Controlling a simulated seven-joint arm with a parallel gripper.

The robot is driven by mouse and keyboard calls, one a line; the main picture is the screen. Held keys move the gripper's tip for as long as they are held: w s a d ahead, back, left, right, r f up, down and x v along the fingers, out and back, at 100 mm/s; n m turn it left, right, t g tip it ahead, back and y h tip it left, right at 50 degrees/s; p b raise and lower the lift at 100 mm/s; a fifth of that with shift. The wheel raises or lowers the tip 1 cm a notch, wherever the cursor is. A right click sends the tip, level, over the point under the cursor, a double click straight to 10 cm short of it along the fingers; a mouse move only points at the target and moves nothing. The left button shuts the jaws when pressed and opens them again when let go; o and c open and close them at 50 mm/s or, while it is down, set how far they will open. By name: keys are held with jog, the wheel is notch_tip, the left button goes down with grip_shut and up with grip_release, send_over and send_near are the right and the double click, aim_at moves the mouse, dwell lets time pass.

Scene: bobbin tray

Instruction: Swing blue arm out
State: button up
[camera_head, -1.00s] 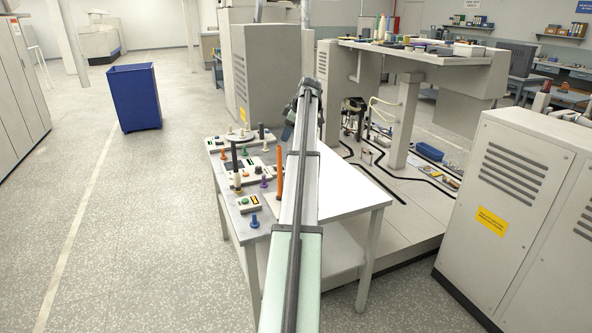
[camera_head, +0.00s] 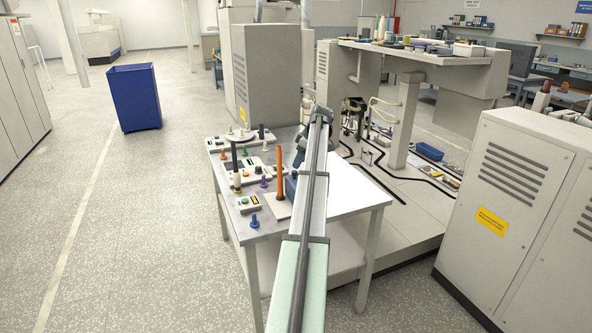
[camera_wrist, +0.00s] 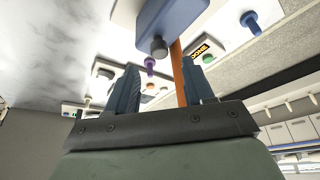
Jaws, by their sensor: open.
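The blue arm (camera_wrist: 185,12) shows large at the top of the wrist view as a blue block with rounded edges and a dark round knob (camera_wrist: 158,47). In the head view a bit of blue (camera_head: 290,186) shows beside the orange post (camera_head: 280,174), mostly hidden by my arm. The orange post also shows in the wrist view (camera_wrist: 179,75), near the right finger. My gripper (camera_wrist: 160,72) is open, its two fingers apart, with nothing seen held between them. The knob lies beyond the fingertips; contact is not visible. In the head view my arm hides the fingers.
The table (camera_head: 345,199) has a clear right side. On its left are a blue peg (camera_head: 254,221), a small box with a green button and yellow label (camera_head: 249,203), a dark post (camera_head: 234,155) and several coloured pegs. A grey cabinet (camera_head: 518,190) stands at right.

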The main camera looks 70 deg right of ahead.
aim_at(295, 171)
jog(key=shift+x, duration=2.55)
jog(key=shift+c, duration=0.5)
grip_shut()
